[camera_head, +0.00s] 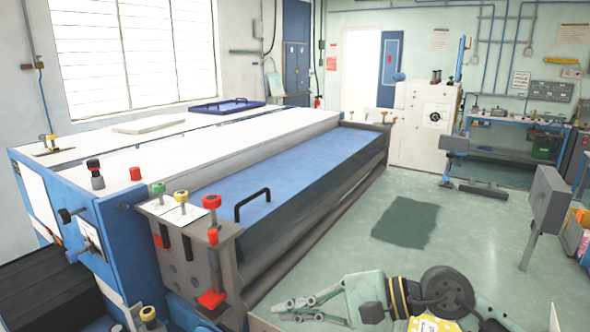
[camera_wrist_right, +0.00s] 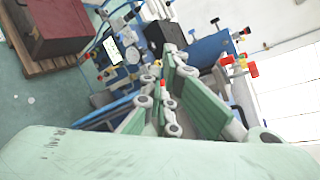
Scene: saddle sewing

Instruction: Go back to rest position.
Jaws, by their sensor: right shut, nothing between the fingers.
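My right gripper (camera_head: 286,309) reaches in at the bottom of the head view, its pale green body to the right and its grey linked fingers pointing left. It is shut and empty, held low beside the large machine. In the right wrist view the same gripper (camera_wrist_right: 168,88) shows its green and grey finger links close together with nothing between them. My left gripper is not in view.
A long blue and white machine (camera_head: 282,190) with a black handle (camera_head: 252,204) and red, green and yellow knobs fills the left. Green floor (camera_head: 470,240) lies open to the right, with a dark patch (camera_head: 405,225). A grey stand (camera_head: 545,205) and a workbench (camera_head: 515,122) stand further right.

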